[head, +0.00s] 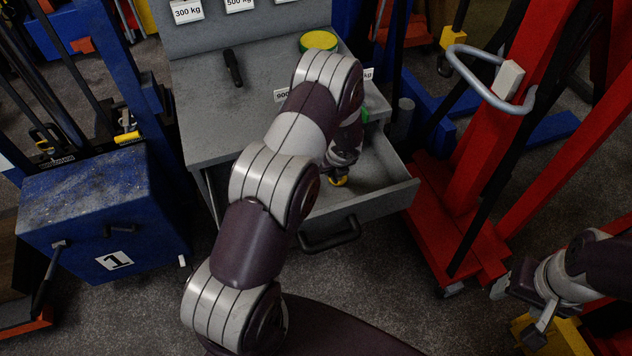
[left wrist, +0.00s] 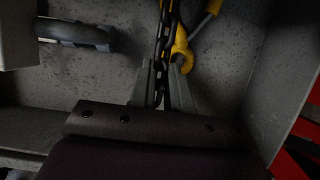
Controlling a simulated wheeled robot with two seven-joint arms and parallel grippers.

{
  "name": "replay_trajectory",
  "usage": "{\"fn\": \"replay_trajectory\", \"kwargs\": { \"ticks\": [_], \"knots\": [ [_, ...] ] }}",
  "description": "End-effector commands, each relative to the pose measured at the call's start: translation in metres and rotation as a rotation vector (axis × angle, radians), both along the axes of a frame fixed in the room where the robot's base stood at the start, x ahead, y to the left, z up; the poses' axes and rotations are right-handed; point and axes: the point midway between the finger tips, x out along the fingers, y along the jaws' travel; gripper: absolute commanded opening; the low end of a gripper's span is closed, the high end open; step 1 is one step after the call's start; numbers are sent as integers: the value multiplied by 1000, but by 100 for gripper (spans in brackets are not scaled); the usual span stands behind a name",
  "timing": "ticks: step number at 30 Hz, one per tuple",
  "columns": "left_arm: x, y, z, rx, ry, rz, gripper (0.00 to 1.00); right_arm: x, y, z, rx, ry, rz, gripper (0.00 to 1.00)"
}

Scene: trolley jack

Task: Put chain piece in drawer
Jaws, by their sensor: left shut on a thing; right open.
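The open grey drawer (head: 385,197) of the grey cabinet is pulled out toward me in the head view. My left gripper (left wrist: 162,88) is shut on the dark chain piece (left wrist: 167,28), whose links pass between the fingertips in the left wrist view. A yellow hook (left wrist: 181,50) shows beside the chain, and a yellow part (head: 338,181) shows below my left gripper over the drawer in the head view. I cannot tell whether the chain touches the drawer floor. My left arm hides part of the drawer. My right gripper (head: 522,290) is open and empty at the lower right.
The cabinet top (head: 205,110) holds a black object (head: 233,68) and a yellow-topped round container (head: 318,42). A blue box (head: 105,215) marked 1 stands left. A red frame (head: 462,215) stands close to the drawer's right side.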

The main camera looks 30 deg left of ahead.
Motion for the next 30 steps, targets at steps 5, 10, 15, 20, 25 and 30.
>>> {"fn": "replay_trajectory", "kwargs": {
  "ticks": [5,10,15,20,25,30],
  "knots": [
    [-20,30,-3,1,-1,1,0,0,0,-14,0,0,0,64],
    [-22,32,-25,0,2,-3,0,0,0,-20,0,0,0,64],
    [-22,32,-39,0,1,-2,0,0,0,-23,0,0,0,64],
    [-21,31,-67,1,1,-3,0,0,0,-28,0,0,0,64],
    [-21,32,-70,1,-2,-3,0,0,0,-27,0,0,0,64],
    [-21,32,-73,1,-1,-2,0,0,0,-30,0,0,0,64]
  ]
}}
